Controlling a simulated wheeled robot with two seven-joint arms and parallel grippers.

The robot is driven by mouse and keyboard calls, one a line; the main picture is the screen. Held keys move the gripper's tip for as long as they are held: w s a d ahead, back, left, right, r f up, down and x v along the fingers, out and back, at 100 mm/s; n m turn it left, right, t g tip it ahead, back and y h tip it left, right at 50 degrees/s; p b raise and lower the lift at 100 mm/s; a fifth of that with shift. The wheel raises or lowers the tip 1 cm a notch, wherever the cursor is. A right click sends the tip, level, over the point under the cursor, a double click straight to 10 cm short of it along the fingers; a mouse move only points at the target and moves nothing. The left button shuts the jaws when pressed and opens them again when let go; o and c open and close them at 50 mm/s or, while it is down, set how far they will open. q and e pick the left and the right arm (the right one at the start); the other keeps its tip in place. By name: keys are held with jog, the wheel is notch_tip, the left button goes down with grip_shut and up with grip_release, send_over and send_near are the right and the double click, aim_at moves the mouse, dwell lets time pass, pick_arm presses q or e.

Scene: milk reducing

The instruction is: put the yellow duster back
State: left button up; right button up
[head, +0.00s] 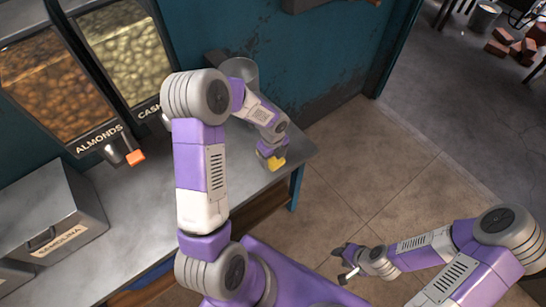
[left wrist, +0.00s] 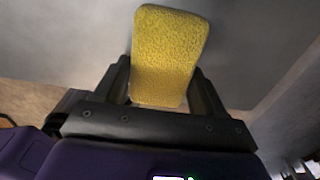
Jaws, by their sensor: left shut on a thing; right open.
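The yellow duster (left wrist: 168,55) is a textured yellow block held between the two dark fingers of my left gripper (left wrist: 165,85) in the left wrist view. In the head view the duster (head: 276,163) shows small and yellow below my left gripper (head: 272,156), over the right end of the grey counter (head: 130,215). I cannot tell whether the duster touches the counter. My right gripper (head: 343,264) is open and empty, over the tiled floor to the right of the counter.
Dispensers of almonds (head: 55,75) and cashews (head: 125,50) hang on the teal wall. A metal semolina bin (head: 55,220) stands on the counter at left. Bricks (head: 510,45) lie far right.

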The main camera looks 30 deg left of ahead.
pick_arm(q)
jog(key=shift+f, duration=0.2)
jog(key=o, duration=1)
jog(key=shift+r, duration=0.1)
notch_tip(320, 180, up, 12)
jog(key=p, duration=0.4)
jog(key=s+d+f+n+h, duration=0.2)
jog(key=s+d+f+n, duration=0.6)
jog(key=f+n, duration=0.2)
jog(key=s+d+f+n+h, duration=0.2)
jog(key=s+d+f+n, duration=0.6)
jog(key=n, duration=0.7)
jog(key=shift+f+t, duration=0.3)
jog(key=shift+f, duration=0.6)
jog(key=shift+w, duration=0.1)
